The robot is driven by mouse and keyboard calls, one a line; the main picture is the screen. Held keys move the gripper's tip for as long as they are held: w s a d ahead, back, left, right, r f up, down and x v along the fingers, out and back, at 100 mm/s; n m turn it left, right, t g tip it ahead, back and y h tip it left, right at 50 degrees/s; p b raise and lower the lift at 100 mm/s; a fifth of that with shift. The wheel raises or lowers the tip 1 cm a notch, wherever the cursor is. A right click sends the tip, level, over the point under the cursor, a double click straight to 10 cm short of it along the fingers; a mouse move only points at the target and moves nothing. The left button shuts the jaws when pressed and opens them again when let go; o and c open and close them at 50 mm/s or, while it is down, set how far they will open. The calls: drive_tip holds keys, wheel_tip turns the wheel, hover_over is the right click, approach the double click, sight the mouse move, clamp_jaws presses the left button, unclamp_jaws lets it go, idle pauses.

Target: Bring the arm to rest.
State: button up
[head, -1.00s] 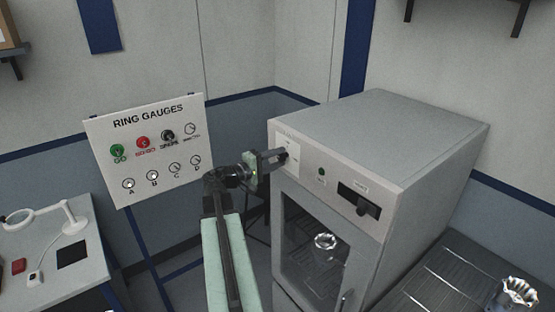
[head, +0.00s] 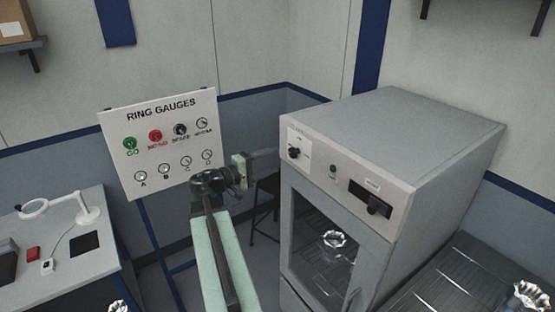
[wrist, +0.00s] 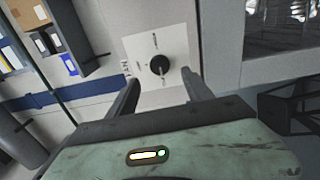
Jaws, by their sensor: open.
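My gripper (head: 268,153) reaches out in the middle of the head view, between the ring gauge board and the grey cabinet. In the wrist view its two fingers (wrist: 162,92) are spread apart with nothing between them. Beyond the fingertips is the cabinet's black knob (wrist: 160,65) on a white plate, apart from the fingers. The same knob shows in the head view (head: 294,152) on the front of the cabinet (head: 400,130), just right of my gripper.
The ring gauge board (head: 160,140) stands behind my arm at left. A left table (head: 50,260) holds a ring lamp (head: 85,210). A metal housing (head: 335,239) shows behind the cabinet's glass door; another (head: 528,296) sits on the right-hand grooved surface (head: 455,275). A dark stool (head: 265,205) stands behind.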

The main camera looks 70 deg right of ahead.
idle(0.4)
drive_tip(key=w+a+f+n+t+h+b, duration=0.1)
drive_tip(key=w+a+f+n+t+b, duration=0.15)
drive_tip(key=w+a, duration=0.35)
drive_tip(key=w+a+f+n+t+h+b, duration=0.1)
drive_tip(key=w+a+f+t+b, duration=0.2)
drive_tip(key=w, duration=0.6)
drive_tip(key=w+a+f+n+t+y+b, duration=0.2)
drive_tip(key=w+a+f+t+y+b, duration=0.2)
drive_tip(key=w+a+f, duration=0.85)
drive_tip(key=w+a+f+t+y+b, duration=0.1)
drive_tip(key=a+f+y+b, duration=0.15)
drive_tip(key=a+f, duration=0.55)
drive_tip(key=w+a+f+y+b, duration=0.1)
drive_tip(key=a+f+y, duration=0.3)
drive_tip(key=a, duration=0.8)
drive_tip(key=s+a+f+y, duration=0.1)
drive_tip(key=a+f+y, duration=0.2)
drive_tip(key=a, duration=0.6)
drive_tip(key=s+a+f+y, duration=0.1)
drive_tip(key=a+f+y, duration=0.2)
drive_tip(key=a, duration=0.7)
drive_tip(key=shift+s+f+n+g, duration=0.35)
drive_tip(key=shift+f+n, duration=0.05)
drive_tip(key=shift+n, duration=0.05)
